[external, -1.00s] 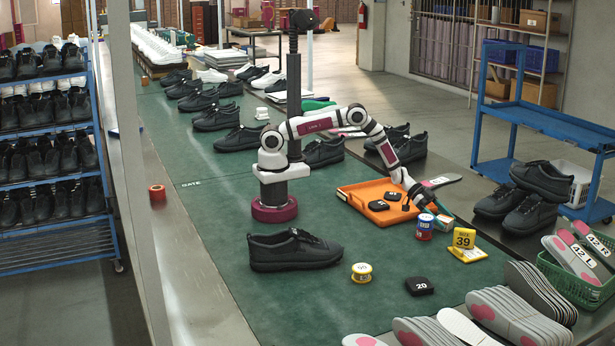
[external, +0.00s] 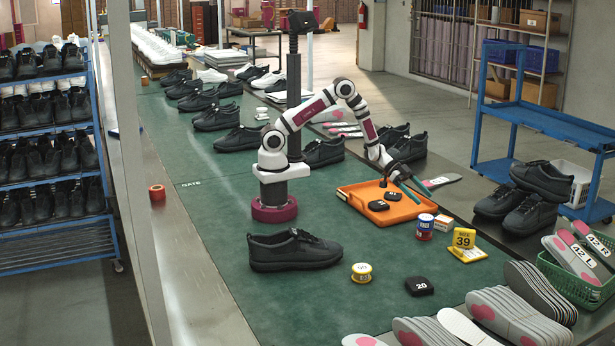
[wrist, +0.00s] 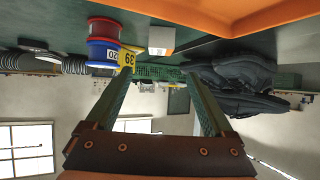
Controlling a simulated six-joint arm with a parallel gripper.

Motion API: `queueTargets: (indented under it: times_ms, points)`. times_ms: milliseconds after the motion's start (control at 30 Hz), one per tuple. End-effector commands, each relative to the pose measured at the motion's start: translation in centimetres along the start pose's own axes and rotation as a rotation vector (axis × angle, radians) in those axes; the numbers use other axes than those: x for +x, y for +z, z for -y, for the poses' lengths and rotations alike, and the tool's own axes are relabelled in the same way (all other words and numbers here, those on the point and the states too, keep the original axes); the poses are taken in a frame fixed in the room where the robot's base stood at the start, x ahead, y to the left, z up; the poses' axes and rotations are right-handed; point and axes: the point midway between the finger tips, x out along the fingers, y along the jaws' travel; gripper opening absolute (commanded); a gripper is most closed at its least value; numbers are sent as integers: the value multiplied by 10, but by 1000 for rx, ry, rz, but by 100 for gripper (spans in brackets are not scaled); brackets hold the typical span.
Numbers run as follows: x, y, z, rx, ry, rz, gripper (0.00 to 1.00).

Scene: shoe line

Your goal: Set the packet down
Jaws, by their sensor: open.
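My gripper (external: 406,191) is over the right part of the orange tray (external: 412,210), apart from the packet. In the wrist view my gripper (wrist: 159,76) has its two teal fingers spread wide with nothing between them.
The red-and-blue spool (external: 425,227) stands close beside the packet. A yellow size 39 sign (external: 464,239) is just right of it. A black shoe (external: 293,250), a yellow spool (external: 361,272) and a black block marked 20 (external: 419,286) stand in front. Green bench is clear left of the tray.

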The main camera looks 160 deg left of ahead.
Motion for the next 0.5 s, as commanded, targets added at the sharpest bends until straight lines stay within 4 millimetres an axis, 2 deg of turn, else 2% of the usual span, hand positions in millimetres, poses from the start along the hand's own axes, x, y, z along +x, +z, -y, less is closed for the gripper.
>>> queueTargets:
  times_ms: [67, 133, 167, 200, 233, 267, 300, 367, 400, 500]
  points:
    - [5, -24, -16, 81, -22, 47, 87]
    - [5, -59, -48, 206, -70, 144, 87]
    - [-1, -74, -68, 263, -93, 197, 87]
    - [-14, -92, -99, 336, -120, 274, 87]
    - [-30, -100, -124, 382, -133, 336, 87]
    - [-48, -105, -150, 423, -137, 397, 87]
    - [-80, -105, -186, 473, -127, 482, 87]
    - [-134, -91, -237, 543, -76, 613, 87]
    - [-172, -75, -265, 590, -21, 696, 87]
    - [-254, -34, -307, 711, 136, 859, 87]
